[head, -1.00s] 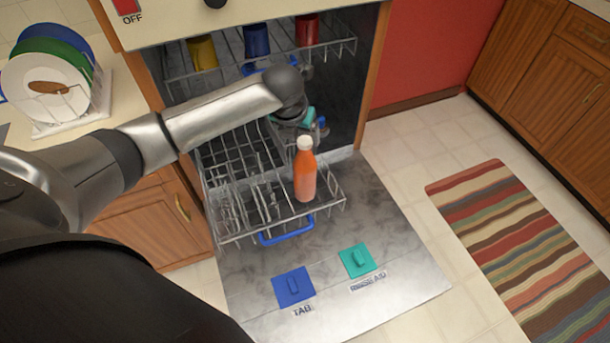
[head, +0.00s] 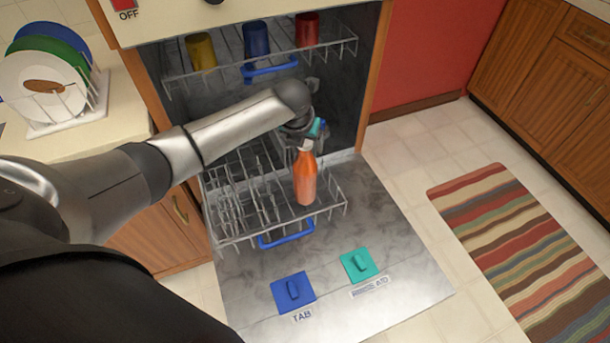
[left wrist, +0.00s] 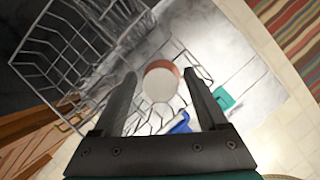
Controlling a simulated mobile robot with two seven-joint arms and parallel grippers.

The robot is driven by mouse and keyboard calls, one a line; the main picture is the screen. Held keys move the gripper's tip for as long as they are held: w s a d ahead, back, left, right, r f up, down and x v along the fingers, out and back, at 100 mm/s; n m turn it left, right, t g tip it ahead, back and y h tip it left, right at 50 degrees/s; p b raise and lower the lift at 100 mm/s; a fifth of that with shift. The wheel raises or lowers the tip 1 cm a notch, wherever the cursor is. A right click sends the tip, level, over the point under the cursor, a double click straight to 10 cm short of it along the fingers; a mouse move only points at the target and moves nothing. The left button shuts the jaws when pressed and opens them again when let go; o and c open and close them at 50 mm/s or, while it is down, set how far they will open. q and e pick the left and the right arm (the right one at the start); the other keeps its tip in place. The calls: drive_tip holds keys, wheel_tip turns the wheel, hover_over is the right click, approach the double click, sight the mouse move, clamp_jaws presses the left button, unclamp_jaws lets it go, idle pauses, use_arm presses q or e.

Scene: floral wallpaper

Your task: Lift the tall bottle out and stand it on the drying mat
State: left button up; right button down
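The tall orange bottle (head: 305,178) stands upright in the right part of the lower dishwasher rack (head: 345,203). My left gripper (head: 309,140) is just above and behind its top in the head view, and hides part of its white cap. In the left wrist view, the bottle's round white cap (left wrist: 160,83) shows between the two open fingers of the left gripper (left wrist: 160,85), with a gap on both sides. My right gripper is not in view. No drying mat is clearly seen.
The open dishwasher door (head: 390,230) bears a blue tab (head: 293,291) and a teal tab (head: 359,265). The upper rack (head: 345,47) with several cups hangs above my left arm. A plate rack (head: 92,105) stands on the counter at left. A striped rug (head: 510,240) lies on the right floor.

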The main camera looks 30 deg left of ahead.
use_arm(q)
clamp_jaws()
idle(0.4)
idle(0.7)
